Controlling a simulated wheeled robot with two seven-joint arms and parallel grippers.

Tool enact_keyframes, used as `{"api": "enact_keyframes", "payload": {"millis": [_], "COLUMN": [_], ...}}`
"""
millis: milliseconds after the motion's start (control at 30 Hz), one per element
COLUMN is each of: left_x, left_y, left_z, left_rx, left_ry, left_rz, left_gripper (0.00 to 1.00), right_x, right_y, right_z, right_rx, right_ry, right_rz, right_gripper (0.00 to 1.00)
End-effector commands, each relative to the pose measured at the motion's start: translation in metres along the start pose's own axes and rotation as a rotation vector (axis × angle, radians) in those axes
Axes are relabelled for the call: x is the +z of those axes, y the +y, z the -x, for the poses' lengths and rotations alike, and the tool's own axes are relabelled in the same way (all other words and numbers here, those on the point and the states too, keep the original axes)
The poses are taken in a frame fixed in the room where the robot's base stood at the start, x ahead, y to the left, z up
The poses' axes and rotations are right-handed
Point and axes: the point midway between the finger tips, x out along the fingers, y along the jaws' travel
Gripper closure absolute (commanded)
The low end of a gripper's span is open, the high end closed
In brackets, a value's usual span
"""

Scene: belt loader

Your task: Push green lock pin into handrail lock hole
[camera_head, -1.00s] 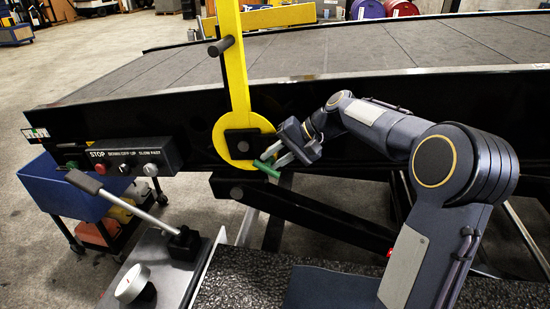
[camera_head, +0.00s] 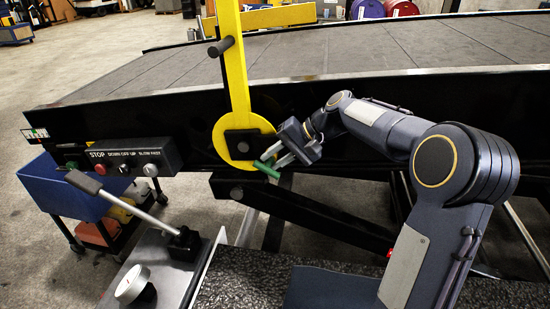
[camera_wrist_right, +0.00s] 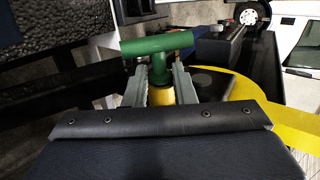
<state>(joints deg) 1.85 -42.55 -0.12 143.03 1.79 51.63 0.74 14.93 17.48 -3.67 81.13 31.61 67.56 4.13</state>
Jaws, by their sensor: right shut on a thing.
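The green lock pin (camera_head: 266,169) has a T-shaped handle and sits at the lower right edge of the yellow round plate of the handrail (camera_head: 238,75). In the right wrist view the pin (camera_wrist_right: 157,45) stands between the two fingers, its cross bar beyond the fingertips. My right gripper (camera_head: 274,161) is shut on the pin, with its fingers (camera_wrist_right: 160,82) on both sides of the stem. A yellow part (camera_wrist_right: 160,95) shows below the green stem between the fingers. The lock hole is hidden, so I cannot tell how deep the pin sits. My left gripper is not in view.
The black belt frame (camera_head: 330,95) runs behind the handrail, with a control panel (camera_head: 130,160) at the left. A blue cart (camera_head: 65,188) is at the far left.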

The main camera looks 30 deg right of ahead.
Motion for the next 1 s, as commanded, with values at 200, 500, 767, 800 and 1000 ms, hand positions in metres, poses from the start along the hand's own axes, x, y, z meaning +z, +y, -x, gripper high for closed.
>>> {"api": "enact_keyframes", "payload": {"millis": [200, 500, 767, 800, 1000], "left_x": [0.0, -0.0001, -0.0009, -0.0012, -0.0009], "left_y": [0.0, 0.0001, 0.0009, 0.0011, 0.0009], "left_z": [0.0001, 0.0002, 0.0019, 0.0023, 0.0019], "left_rx": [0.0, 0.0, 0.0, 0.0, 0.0], "left_ry": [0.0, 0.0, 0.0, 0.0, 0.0], "left_rz": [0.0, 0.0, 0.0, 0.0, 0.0], "left_gripper": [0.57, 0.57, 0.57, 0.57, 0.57], "right_x": [-0.0008, -0.0009, -0.0041, -0.0052, -0.0061], "right_y": [-0.002, -0.0026, -0.0032, -0.0033, -0.0034], "right_z": [0.003, 0.0031, 0.0037, 0.0038, 0.0043], "right_rx": [-0.004, -0.005, -0.006, -0.006, -0.007], "right_ry": [0.009, 0.009, 0.01, 0.011, 0.015], "right_rz": [0.002, 0.003, 0.003, 0.003, 0.004], "right_gripper": [1.0, 1.0, 1.0, 1.0, 1.0]}}
